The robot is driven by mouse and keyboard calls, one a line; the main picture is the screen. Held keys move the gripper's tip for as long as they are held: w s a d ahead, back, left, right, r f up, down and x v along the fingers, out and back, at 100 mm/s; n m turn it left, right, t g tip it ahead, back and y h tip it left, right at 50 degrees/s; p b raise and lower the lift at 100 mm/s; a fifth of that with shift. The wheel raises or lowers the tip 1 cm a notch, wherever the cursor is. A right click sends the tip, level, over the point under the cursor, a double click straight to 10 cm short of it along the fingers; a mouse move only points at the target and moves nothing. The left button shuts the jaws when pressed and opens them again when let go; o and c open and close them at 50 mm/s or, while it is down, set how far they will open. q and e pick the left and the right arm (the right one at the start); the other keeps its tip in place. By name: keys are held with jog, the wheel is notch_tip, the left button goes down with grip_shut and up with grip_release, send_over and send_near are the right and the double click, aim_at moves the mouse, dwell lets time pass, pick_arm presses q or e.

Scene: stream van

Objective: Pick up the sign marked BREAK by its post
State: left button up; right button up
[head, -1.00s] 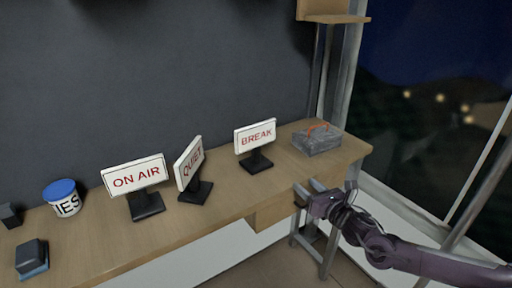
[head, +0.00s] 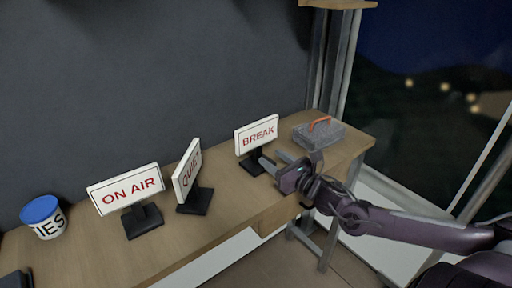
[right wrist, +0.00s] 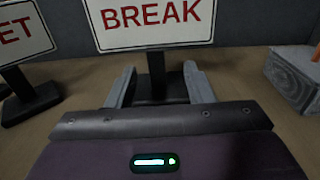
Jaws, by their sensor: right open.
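The BREAK sign (head: 256,135) is a white board with red letters on a dark post and base, standing upright on the wooden desk. It also shows in the right wrist view (right wrist: 150,24), where its dark post (right wrist: 156,72) stands between my fingers. My right gripper (head: 267,162) is open at the sign's post, low under the board. In the right wrist view its two grey fingers (right wrist: 158,84) lie on either side of the post, with gaps showing. My left gripper is not in view.
The QUIET sign (head: 187,171) and the ON AIR sign (head: 126,189) stand to the left on the desk (head: 100,253). A blue-lidded tin (head: 45,218) is further left. A grey box with an orange handle (head: 318,135) sits to the right, behind my gripper.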

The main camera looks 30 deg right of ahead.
aim_at(260, 153)
jog(key=shift+w, duration=0.35)
jog(key=shift+w+a+f, duration=0.1)
jog(key=shift+w, duration=0.1)
jog(key=shift+w+a, duration=0.15)
jog(key=shift+w, duration=0.4)
jog(key=w, duration=0.3)
jog(key=shift+w+a+f, duration=0.2)
jog(key=shift+a, duration=0.15)
jog(key=shift+w, duration=0.25)
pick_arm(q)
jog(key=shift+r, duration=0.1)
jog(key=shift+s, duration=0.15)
pick_arm(e)
jog(key=shift+c, duration=0.6)
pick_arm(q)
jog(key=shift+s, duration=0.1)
pick_arm(e)
grip_shut()
